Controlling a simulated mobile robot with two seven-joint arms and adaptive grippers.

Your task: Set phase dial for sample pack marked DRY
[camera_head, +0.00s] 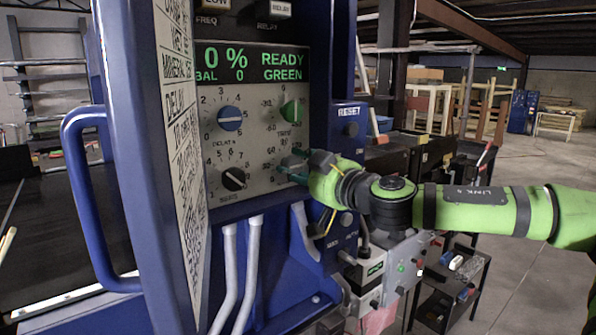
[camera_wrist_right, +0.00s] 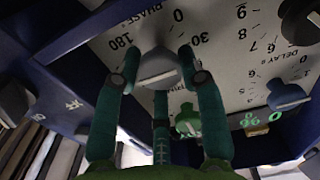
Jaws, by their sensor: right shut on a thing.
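The grey phase dial (camera_wrist_right: 155,68) shows in the right wrist view, with PHASE, 0, 30 and 180 printed around it. The fingers of my right gripper (camera_wrist_right: 160,78) are closed around this dial. In the head view my right gripper (camera_head: 291,168) is at the lower right of the control panel (camera_head: 262,150) and covers most of the dial. The display (camera_head: 250,64) above reads 0 %, BAL 0, READY GREEN. No sample pack can be made out in either view. My left gripper is out of view.
Near the gripper are a green knob (camera_head: 292,110), a blue knob (camera_head: 229,118) and a black knob (camera_head: 234,179). A white instruction board (camera_head: 183,130) and a blue handle (camera_head: 75,200) stand at the left. A RESET button (camera_head: 348,112) is at the right.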

